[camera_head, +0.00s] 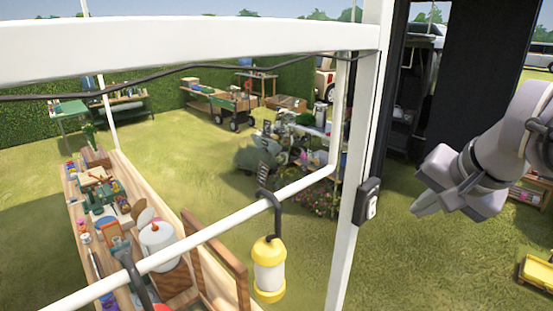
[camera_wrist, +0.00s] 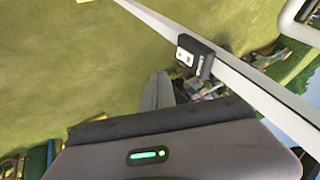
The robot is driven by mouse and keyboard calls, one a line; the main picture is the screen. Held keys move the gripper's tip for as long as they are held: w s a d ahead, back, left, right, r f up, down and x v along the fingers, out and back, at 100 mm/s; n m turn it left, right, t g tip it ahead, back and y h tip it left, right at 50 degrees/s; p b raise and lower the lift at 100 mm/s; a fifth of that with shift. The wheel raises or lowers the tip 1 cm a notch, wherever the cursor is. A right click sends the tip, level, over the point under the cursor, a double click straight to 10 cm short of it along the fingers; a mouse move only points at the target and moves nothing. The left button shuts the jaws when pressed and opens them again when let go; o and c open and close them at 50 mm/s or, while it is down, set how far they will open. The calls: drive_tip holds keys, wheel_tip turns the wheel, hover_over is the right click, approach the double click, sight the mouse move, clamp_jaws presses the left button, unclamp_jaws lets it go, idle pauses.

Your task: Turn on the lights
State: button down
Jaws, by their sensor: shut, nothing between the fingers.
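A black switch box (camera_head: 367,202) with a white switch plate is fixed to the white upright post (camera_head: 349,240). The switch box (camera_wrist: 196,57) also shows in the wrist view, its white face turned left. My gripper (camera_head: 422,207) is to the right of the box in the head view, apart from it, with its fingers pointing down and left. In the wrist view the fingers of my gripper (camera_wrist: 158,84) are closed together, empty, below and left of the box. A yellow lantern (camera_head: 269,270) hangs from the white rail; I cannot tell whether it is lit.
A thick white beam (camera_head: 190,48) with a black cable crosses the top, and a thinner white rail (camera_head: 215,229) slants below it. A wooden table (camera_head: 125,190) with tools stands at left. A dark panel (camera_head: 485,60) stands behind my arm. Grass lies open between.

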sight(372, 208)
drive_tip(key=w+a+f+b, duration=0.2)
drive_tip(key=w+f+b, duration=0.1)
drive_tip(key=w+f, duration=0.4)
drive_tip(key=shift+w+a, duration=0.2)
drive_tip(key=shift+w, duration=0.3)
drive_tip(key=shift+w+a+f, duration=0.15)
drive_tip(key=shift+w+a, duration=0.05)
